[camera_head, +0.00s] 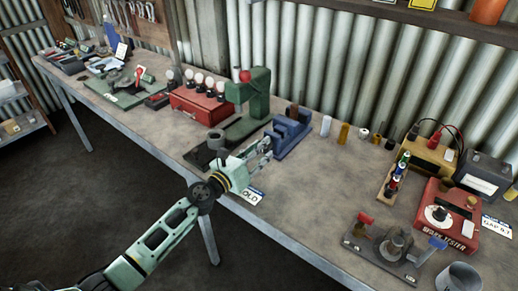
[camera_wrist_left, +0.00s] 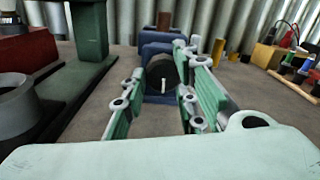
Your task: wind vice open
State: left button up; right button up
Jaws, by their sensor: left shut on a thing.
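The blue vice (camera_head: 290,135) stands on the workbench, right of the green press. In the left wrist view the vice (camera_wrist_left: 158,42) is straight ahead, with a dark round part (camera_wrist_left: 160,72) bearing a short white mark on its near face. My left gripper (camera_head: 264,146) reaches in from the front edge to the vice's near end. In the left wrist view its fingers (camera_wrist_left: 160,88) lie on either side of the dark round part and are shut on it. The exact finger contact is partly hidden. My right gripper is not in view.
A green press (camera_head: 257,92) and a red box (camera_head: 195,103) stand left of the vice. A grey cup-like part (camera_head: 216,139) is near the gripper. Small cylinders (camera_head: 344,133) stand to the right. The bench middle is clear; a red tester (camera_head: 447,215) stands far right.

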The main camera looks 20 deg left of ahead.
pick_arm(q)
jog(key=shift+w+a+r+n, duration=0.1)
jog(key=shift+a+r+n, duration=0.05)
jog(key=shift+a+n, duration=0.2)
jog(key=o, duration=1)
jog(key=shift+s, duration=0.3)
jog(key=v, duration=1.1)
jog(key=shift+s+a, duration=0.1)
jog(key=shift+s, duration=0.15)
jog(key=shift+o, duration=0.3)
